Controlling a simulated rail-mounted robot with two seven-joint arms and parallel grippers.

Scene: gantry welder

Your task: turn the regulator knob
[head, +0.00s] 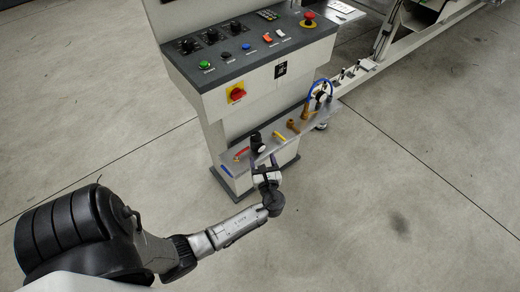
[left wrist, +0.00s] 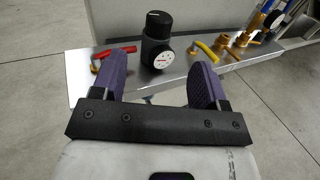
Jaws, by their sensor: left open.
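The regulator is a black upright cylinder with a round white gauge on its front. Its black knob (left wrist: 159,24) is the top part in the left wrist view. In the head view the knob (head: 256,138) shows small at the left part of the metal shelf (head: 277,138). My left gripper (left wrist: 165,75) is open, with its two purple-padded fingers pointing toward the regulator. The regulator stands beyond the fingertips, between them in the picture, and I see no contact. In the head view my left gripper (head: 264,165) is just in front of the shelf. My right gripper is in neither view.
A red-handled valve (head: 241,153) and a yellow-handled valve (head: 278,138) flank the regulator. Brass fittings (head: 293,125) and a blue-rimmed gauge (head: 320,92) stand farther right. The control console (head: 245,75) rises behind the shelf. The floor in front is clear.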

